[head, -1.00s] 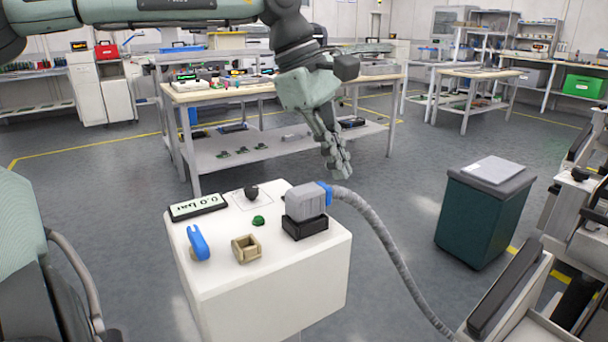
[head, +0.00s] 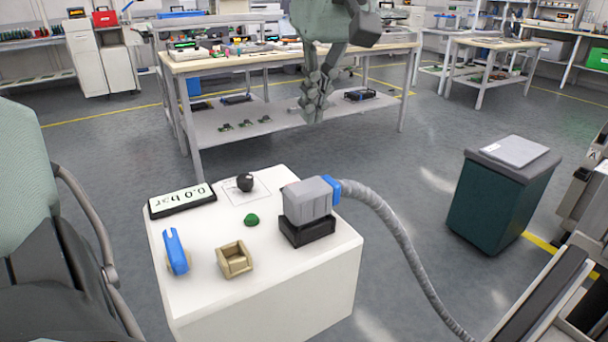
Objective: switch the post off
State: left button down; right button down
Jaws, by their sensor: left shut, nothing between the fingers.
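The post (head: 290,280) is a white box in the middle of the head view. On its top are a display (head: 182,200) reading "0.0 bar", a black knob (head: 245,182) on a marked square, and a green dome (head: 251,220). A blue lever (head: 175,251) and a tan open holder (head: 235,260) are nearer the front. A grey connector (head: 308,200) sits on a black socket (head: 306,230) at the right. My left gripper (head: 314,116) is shut and empty, beyond the post and apart from it. My right gripper is not in view.
A grey hose (head: 395,230) curves from the connector down to the right. A dark green bin (head: 500,205) with a grey lid stands at the right. A workbench (head: 285,55) with a lower shelf stands behind my left gripper. Grey floor lies open around the post.

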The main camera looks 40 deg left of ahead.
pick_arm(q)
jog(key=shift+f, duration=0.1)
